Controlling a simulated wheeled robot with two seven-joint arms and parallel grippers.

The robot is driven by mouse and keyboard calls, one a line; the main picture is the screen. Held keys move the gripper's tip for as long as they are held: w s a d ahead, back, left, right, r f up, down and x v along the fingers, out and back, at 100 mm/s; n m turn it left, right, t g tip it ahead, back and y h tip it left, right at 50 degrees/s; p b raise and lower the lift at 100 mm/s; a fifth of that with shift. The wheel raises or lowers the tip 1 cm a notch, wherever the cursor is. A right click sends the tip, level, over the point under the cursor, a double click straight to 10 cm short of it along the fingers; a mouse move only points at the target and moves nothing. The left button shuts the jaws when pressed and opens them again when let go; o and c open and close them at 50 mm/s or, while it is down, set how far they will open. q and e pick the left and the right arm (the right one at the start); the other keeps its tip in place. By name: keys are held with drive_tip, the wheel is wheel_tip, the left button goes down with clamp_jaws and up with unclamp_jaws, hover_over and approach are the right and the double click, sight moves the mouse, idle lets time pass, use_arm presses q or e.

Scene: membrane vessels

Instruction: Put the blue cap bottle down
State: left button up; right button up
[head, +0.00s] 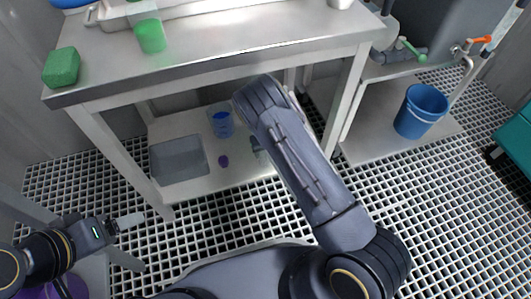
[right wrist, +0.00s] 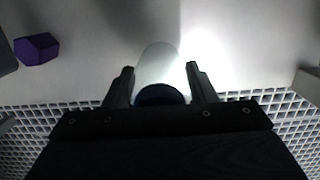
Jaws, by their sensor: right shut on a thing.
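In the right wrist view, the blue cap bottle (right wrist: 159,65) has a pale, translucent body and a dark blue cap nearest my wrist. My right gripper (right wrist: 161,78) is shut on it, with one finger on each side. In the head view, my right arm reaches under the steel table to the lower shelf (head: 190,187). My right gripper (head: 258,148) is mostly hidden there by the arm, and I cannot make out the bottle. Whether the bottle touches the shelf I cannot tell. My left gripper (head: 128,221) is at the lower left, away from the shelf; its jaws are unclear.
On the shelf are a grey tub (head: 178,160), a clear container with blue (head: 221,121) and a small purple block (head: 223,161), also in the wrist view (right wrist: 38,48). A blue bucket (head: 421,111) stands to the right.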

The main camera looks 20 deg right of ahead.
drive_tip(key=shift+r, duration=0.15)
drive_tip(key=o, duration=1)
drive_tip(key=shift+r, duration=0.2)
drive_tip(key=r+p, duration=0.2)
drive_tip(key=r, duration=0.1)
drive_tip(key=s+r+p, duration=0.1)
drive_tip(key=r, duration=0.3)
drive_tip(key=r+p, duration=0.2)
drive_tip(key=r, duration=0.2)
drive_tip(key=shift+s+r+p, duration=0.2)
drive_tip(key=shift+r+p, duration=0.05)
drive_tip(key=shift+p, duration=0.1)
